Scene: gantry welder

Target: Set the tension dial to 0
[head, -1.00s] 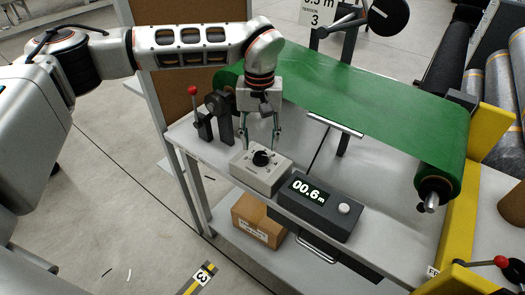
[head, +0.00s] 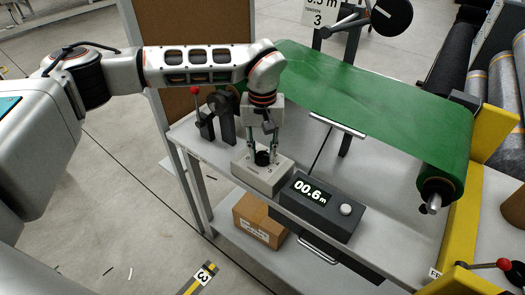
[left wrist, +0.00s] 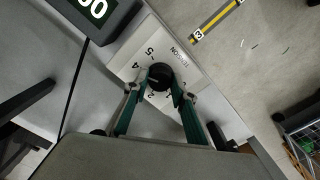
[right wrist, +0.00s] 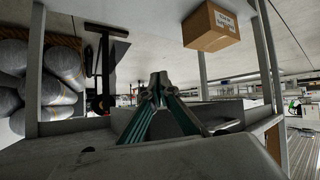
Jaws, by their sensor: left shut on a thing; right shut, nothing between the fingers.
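The tension dial is a black round knob (head: 263,158) on a light grey box (head: 258,181) on the bench. In the left wrist view the knob (left wrist: 160,76) sits on a face with printed numbers, 5, 4, 2 and 1 among them. Its pointer is too small to read. My left gripper (head: 262,154) points down over the box, its fingers on either side of the knob and shut on it; the fingertips also show in the left wrist view (left wrist: 160,84). My right gripper (right wrist: 158,80) is shut and empty, under the bench level in its own view.
A dark counter box reading 00.6 m (head: 317,205) stands right beside the dial box. A red-knobbed lever (head: 197,108) is behind left. A green roll sheet (head: 370,100) spans the back. A cardboard box (head: 259,219) sits on the lower shelf.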

